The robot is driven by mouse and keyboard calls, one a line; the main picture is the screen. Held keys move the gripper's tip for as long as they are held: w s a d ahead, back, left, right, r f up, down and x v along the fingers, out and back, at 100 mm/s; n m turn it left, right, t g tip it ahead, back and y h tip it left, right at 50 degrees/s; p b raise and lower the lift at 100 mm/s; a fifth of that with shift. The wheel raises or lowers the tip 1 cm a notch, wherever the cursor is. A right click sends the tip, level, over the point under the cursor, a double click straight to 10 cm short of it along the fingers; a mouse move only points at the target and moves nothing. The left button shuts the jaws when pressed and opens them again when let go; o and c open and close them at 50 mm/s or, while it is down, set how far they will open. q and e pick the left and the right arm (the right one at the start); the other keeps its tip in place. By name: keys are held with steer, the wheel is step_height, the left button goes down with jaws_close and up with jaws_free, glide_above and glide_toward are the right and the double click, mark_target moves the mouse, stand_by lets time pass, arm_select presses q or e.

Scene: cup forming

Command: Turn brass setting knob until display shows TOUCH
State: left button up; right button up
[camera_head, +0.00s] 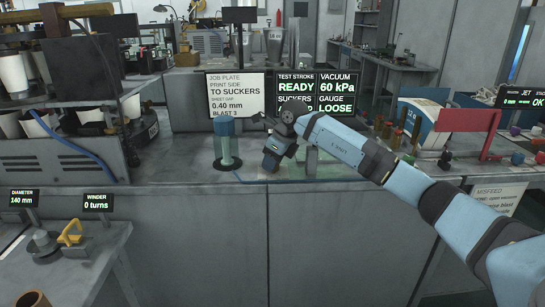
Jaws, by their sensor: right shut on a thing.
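My right gripper (270,163) points down at the bench, right of a blue-topped cylinder (226,146). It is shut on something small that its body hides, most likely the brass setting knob. I cannot make out the knob itself. The display (336,94) behind it reads GAUGE LOOSE and VACUUM 60 kPa. The test stroke panel (295,84) beside it reads READY, with its lower lines partly covered by my right arm. My left gripper is not in view.
A job plate sign (236,96) stands behind the cylinder. A dark rack with white cups (12,73) fills the left. Diameter and winder displays (98,202) stand at lower left. The grey bench front is clear.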

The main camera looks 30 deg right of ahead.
steer(key=shift+r+m+p, duration=0.1)
steer(key=shift+m+p, duration=0.2)
steer(key=shift+m, duration=0.5)
steer(key=shift+t+h, duration=0.3)
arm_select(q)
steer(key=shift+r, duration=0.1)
arm_select(e)
steer(key=shift+m, duration=0.3)
steer(key=o, duration=0.9)
arm_select(q)
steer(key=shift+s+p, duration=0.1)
steer(key=shift+p, duration=0.5)
arm_select(e)
steer(key=v, duration=1.3)
steer(key=shift+r, duration=0.4)
